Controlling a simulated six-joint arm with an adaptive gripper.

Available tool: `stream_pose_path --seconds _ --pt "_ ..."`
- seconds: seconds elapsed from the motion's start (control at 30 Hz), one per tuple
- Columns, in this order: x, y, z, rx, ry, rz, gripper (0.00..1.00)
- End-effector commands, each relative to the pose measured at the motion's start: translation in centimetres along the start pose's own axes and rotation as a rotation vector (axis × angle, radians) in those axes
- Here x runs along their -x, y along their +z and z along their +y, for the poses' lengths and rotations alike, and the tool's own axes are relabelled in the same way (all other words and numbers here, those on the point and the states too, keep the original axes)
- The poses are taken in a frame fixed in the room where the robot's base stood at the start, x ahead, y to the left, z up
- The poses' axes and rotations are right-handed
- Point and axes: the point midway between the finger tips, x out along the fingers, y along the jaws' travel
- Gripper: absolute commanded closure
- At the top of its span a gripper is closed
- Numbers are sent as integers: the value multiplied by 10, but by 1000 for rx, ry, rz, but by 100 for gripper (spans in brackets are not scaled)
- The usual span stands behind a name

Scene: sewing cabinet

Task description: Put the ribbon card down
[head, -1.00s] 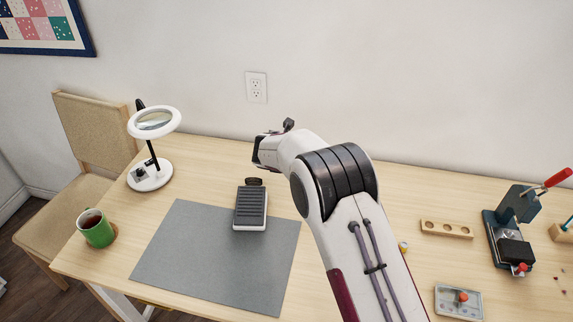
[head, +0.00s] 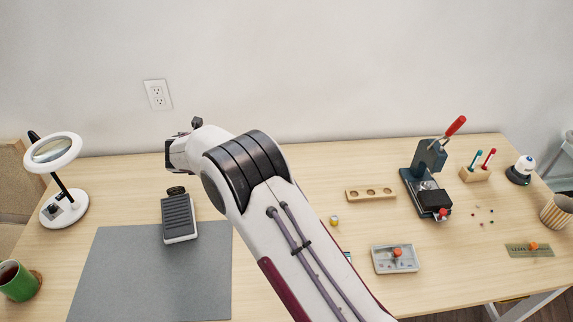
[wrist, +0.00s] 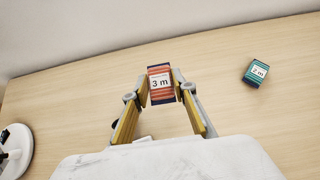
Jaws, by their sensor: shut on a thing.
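In the wrist view, my gripper (wrist: 161,88) is shut on an orange ribbon card (wrist: 161,76) with dark blue ends and a white "3 m" label. One finger is on each side of the card. A teal ribbon card (wrist: 256,73) marked "2 m" lies apart on the wooden table to the right. In the head view, my gripper (head: 178,154) is above the back left of the table, beyond the black pedal. Its fingers and the held card are hidden there. I cannot tell how high the card is.
The black pedal (head: 179,218) stands on the grey mat (head: 130,275). The magnifier lamp (head: 68,207) and green mug (head: 18,281) are at the left. A wooden holder (head: 371,193), grey tray (head: 396,259) and blue press (head: 426,172) stand right. Bare wood shows at the back.

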Motion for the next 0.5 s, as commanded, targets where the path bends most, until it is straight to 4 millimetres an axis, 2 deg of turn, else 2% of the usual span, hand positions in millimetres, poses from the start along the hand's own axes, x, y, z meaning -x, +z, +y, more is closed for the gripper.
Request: stream_pose_path --seconds 0.27,0.5 --pt "-12 13 -31 19 15 -8 85" --pt "-26 32 -84 60 49 -22 85"
